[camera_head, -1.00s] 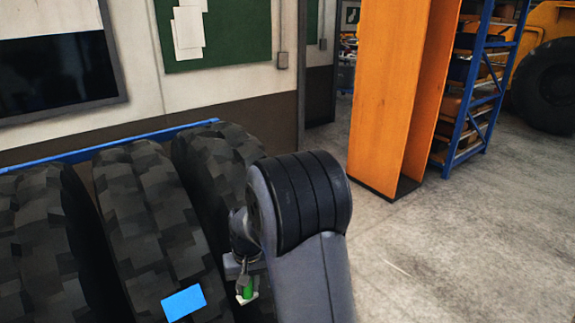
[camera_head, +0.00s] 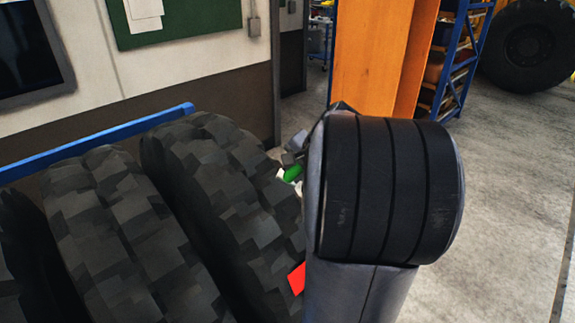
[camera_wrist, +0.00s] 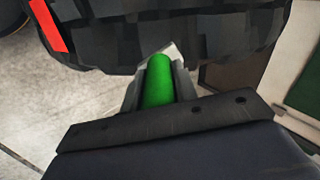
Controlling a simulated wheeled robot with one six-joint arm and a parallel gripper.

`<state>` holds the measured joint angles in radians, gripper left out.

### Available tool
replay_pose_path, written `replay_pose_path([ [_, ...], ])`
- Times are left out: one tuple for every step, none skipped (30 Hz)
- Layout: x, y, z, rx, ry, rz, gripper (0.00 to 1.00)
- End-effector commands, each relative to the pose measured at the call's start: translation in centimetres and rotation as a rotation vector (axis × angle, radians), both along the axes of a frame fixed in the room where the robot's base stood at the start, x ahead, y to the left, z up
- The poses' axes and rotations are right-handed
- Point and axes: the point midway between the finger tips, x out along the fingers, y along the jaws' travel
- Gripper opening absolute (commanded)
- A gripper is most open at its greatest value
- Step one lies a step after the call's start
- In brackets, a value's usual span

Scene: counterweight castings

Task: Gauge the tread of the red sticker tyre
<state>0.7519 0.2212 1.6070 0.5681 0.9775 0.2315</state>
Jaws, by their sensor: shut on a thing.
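The red sticker (camera_head: 297,279) is on the tread of the rightmost tyre (camera_head: 215,180) in the head view, partly hidden by my arm. In the wrist view the red sticker (camera_wrist: 48,25) is at the upper left on the dark tread (camera_wrist: 190,30). My gripper (camera_wrist: 158,75) is shut on a green tool (camera_wrist: 157,84), whose far end is at the tread's lower edge; I cannot tell whether it touches. In the head view the green tool (camera_head: 292,173) shows just right of the tyre, left of my arm, which hides most of the gripper.
More tyres (camera_head: 115,230) stand to the left on a rack with a blue rail (camera_head: 95,143). The concrete floor (camera_head: 510,160) at the right is clear.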

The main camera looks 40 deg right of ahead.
Motion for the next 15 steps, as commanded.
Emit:
replay_pose_path([
  [0.0,0.0,0.0,0.000,-0.001,0.001,0.11],
  [0.0,0.0,0.0,-0.001,0.000,0.001,0.11],
  [0.0,0.0,0.0,-0.001,0.000,0.001,0.11],
  [0.0,0.0,0.0,-0.001,0.000,0.002,0.11],
  [0.0,0.0,0.0,-0.001,0.000,0.002,0.11],
  [0.0,0.0,0.0,-0.001,0.000,0.002,0.11],
  [0.0,0.1,0.0,-0.002,0.000,0.002,0.11],
  [0.0,0.1,0.0,-0.002,0.000,0.002,0.11],
  [0.1,0.1,-0.1,-0.001,0.000,0.003,0.11],
  [0.1,0.1,-0.2,-0.002,0.000,0.004,0.11],
  [0.2,0.1,-0.3,-0.002,0.000,0.004,0.11],
  [0.3,0.1,-0.5,-0.002,0.000,0.004,0.11],
  [0.4,0.2,-0.7,-0.002,0.000,0.004,0.11],
  [0.5,0.2,-0.9,-0.002,0.000,0.005,0.11],
  [0.7,0.2,-1.1,-0.001,0.000,0.005,0.11],
])
